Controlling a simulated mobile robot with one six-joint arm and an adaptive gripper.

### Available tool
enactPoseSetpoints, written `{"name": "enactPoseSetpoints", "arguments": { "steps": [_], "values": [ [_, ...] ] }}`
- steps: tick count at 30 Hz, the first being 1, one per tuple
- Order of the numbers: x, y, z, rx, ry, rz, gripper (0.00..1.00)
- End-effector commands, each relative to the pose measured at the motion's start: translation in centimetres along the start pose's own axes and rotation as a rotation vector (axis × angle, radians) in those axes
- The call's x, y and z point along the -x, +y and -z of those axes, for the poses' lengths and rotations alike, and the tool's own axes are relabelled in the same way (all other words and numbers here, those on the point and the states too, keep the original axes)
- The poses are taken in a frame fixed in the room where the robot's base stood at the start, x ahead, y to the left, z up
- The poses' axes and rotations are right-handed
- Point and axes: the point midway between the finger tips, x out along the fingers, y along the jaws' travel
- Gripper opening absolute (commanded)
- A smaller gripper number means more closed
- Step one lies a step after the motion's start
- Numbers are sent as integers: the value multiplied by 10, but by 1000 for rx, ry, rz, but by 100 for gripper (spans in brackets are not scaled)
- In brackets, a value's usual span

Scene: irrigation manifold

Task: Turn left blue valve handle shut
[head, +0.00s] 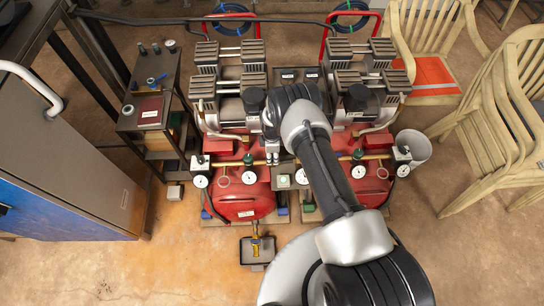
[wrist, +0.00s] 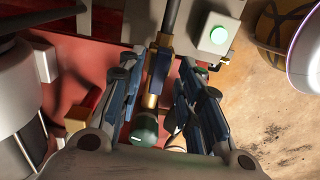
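My gripper (head: 272,157) points down at the brass pipe (head: 290,160) in front of the two red compressors. In the wrist view my gripper (wrist: 160,70) has its two fingers apart, one on each side of a brass fitting (wrist: 153,95) with a dark green knob (wrist: 145,130). Gaps show between fingers and fitting; I cannot tell if either touches. In the head view a green knob (head: 248,159) is left of my gripper and another green knob (head: 357,154) is to the right.
A grey box with a green button (wrist: 213,40) is close to the fingers. Pressure gauges (head: 248,177) hang along the pipe. A side shelf (head: 150,112) holds small fittings, including a blue-handled piece (head: 153,81). A black tray (head: 257,251) is on the floor; chairs (head: 500,110) stand right.

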Motion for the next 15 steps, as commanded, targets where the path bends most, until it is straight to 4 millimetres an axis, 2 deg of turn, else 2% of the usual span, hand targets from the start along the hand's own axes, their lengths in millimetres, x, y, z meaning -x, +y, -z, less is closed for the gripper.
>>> {"name": "enactPoseSetpoints", "arguments": {
  "steps": [9, 15],
  "values": [
    [-2, 0, 0, 0, 0, -1, 32],
    [-2, 0, 0, 0, 0, -1, 19]
  ]
}}
